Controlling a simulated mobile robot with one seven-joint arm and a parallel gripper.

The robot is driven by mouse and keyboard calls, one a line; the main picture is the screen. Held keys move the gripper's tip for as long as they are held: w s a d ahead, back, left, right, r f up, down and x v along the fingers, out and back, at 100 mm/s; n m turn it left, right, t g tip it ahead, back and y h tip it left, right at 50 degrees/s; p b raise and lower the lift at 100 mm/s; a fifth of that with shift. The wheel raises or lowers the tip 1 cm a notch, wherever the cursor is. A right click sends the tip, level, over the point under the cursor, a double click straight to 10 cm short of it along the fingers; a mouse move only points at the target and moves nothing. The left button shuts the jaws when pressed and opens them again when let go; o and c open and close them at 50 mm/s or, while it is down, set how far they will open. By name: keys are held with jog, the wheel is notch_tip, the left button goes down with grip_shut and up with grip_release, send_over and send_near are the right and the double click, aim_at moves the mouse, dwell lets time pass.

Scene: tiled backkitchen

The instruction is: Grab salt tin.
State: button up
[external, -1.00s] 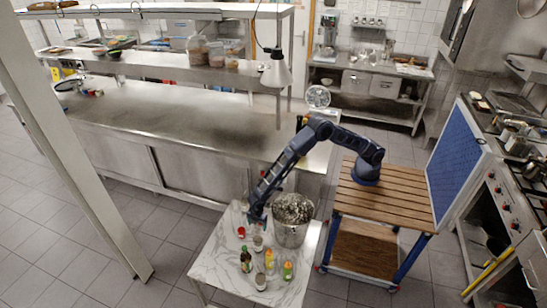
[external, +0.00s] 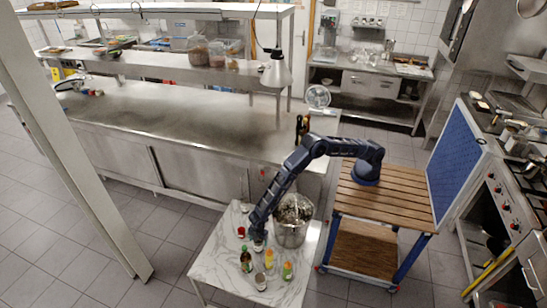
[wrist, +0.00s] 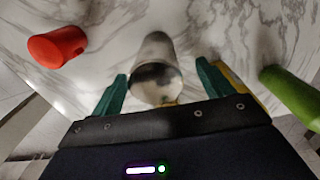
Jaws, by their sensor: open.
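A silvery metal tin (wrist: 155,55) stands on the marble table between the two green fingers of my gripper (wrist: 162,88) in the wrist view. The fingers are open, one on each side, with a gap between them and the tin. In the external view my gripper (external: 258,240) points down at the table and mostly hides this tin. A second pale tin (external: 260,282) stands closer to the table's front edge. I cannot read labels, so I cannot tell from the pictures which one holds salt.
A dark green bottle (external: 246,260), a yellow bottle (external: 269,261) and a green-labelled bottle (external: 288,271) stand in front. The marble table's (external: 213,262) left side is clear.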

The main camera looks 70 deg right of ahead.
jog(key=shift+w+f, duration=0.15)
jog(key=shift+f, duration=1.05)
jog(key=shift+w+f, duration=0.1)
jog(key=shift+f, duration=1.05)
jog(key=c, duration=1.3)
